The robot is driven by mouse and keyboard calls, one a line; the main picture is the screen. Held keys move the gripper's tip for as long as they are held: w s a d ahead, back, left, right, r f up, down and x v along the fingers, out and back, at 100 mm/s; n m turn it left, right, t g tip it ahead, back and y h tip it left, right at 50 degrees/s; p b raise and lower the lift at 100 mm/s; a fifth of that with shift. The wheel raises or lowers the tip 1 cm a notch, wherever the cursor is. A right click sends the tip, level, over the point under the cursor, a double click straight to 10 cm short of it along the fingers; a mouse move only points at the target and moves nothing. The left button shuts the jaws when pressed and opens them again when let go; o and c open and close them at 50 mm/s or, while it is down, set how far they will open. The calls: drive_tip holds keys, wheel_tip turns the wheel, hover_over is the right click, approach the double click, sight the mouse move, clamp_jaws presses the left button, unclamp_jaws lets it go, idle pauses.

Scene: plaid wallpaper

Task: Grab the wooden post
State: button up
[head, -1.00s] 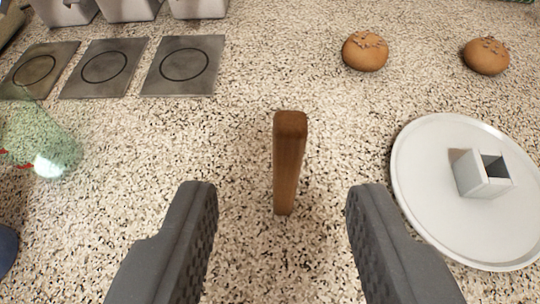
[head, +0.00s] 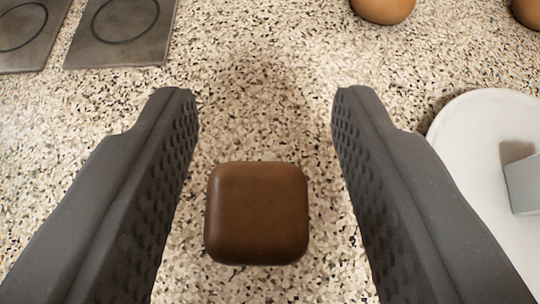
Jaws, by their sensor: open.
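The wooden post (head: 257,213) is brown with rounded corners. I see it nearly end-on from above, so mostly its square top shows and its sides and foot are hidden. My gripper (head: 260,95) is open, with one dark grey textured finger on the left of the post and one on the right. The post stands between the two fingers, nearer their base than their tips. A gap of speckled surface shows on both sides, so neither finger touches it.
A white round plate (head: 462,125) with a grey block (head: 524,185) on it lies close to the right finger. Two dark square tiles (head: 125,30) lie at the upper left. Two brown buns (head: 383,8) show at the top right edge. The speckled counter ahead is clear.

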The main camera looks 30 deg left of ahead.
drive_tip(key=shift+w+a, duration=0.15)
drive_tip(key=shift+w, duration=0.1)
clamp_jaws()
